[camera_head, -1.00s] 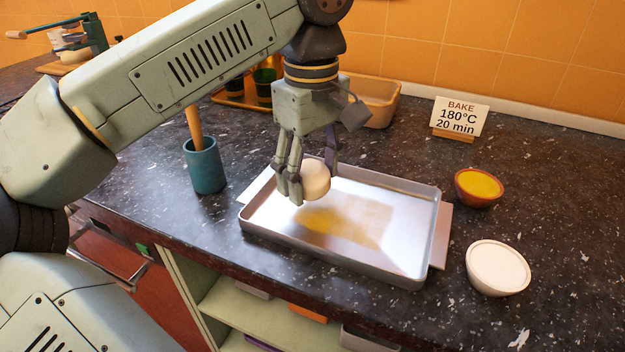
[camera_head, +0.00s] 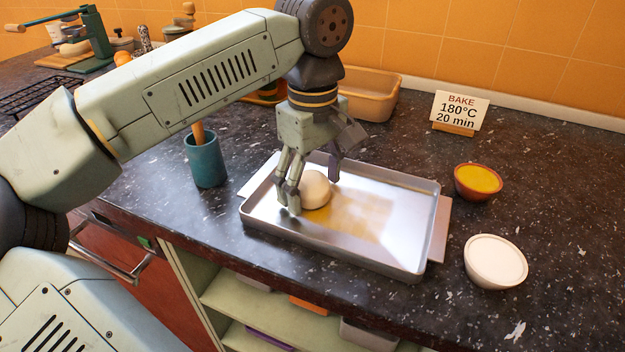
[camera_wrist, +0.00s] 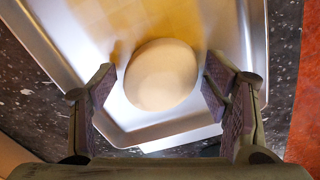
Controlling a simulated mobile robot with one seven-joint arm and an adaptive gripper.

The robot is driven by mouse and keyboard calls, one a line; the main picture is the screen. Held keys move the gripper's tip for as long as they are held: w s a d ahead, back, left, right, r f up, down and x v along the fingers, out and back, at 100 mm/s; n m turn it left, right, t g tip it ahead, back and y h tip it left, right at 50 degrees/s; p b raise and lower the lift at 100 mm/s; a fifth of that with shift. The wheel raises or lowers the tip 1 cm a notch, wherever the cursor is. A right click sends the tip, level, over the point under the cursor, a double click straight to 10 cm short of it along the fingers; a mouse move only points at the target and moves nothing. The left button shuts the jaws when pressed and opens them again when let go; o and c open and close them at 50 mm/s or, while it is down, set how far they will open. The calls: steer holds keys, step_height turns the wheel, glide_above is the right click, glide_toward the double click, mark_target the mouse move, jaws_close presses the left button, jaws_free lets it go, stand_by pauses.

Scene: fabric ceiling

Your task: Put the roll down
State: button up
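The pale, round roll (camera_head: 315,189) is in the left part of the metal baking tray (camera_head: 436,235) and appears to rest on its floor. In the wrist view the roll (camera_wrist: 162,75) lies between my finger pads, with a narrow gap on each side. My gripper (camera_head: 313,192) is open around the roll, fingers pointing down. The roll's left edge is partly hidden behind the near fingers in the head view. The tray (camera_wrist: 258,40) fills much of the wrist view, with a yellow patch on its floor.
A teal pot (camera_head: 206,160) with a wooden handle stands left of the tray. An orange bowl (camera_head: 478,182) and a white bowl (camera_head: 495,262) stand to its right. A sign (camera_head: 458,113) and tan container (camera_head: 369,95) are behind. The tray's right side is free.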

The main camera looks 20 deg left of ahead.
mark_target(312, 177)
steer(key=shift+o, duration=0.6)
steer(key=shift+r, duration=0.1)
step_height(312, 177, up, 12)
steer(key=p, duration=0.9)
steer(key=shift+r+p, duration=0.15)
steer(key=shift+p, duration=0.15)
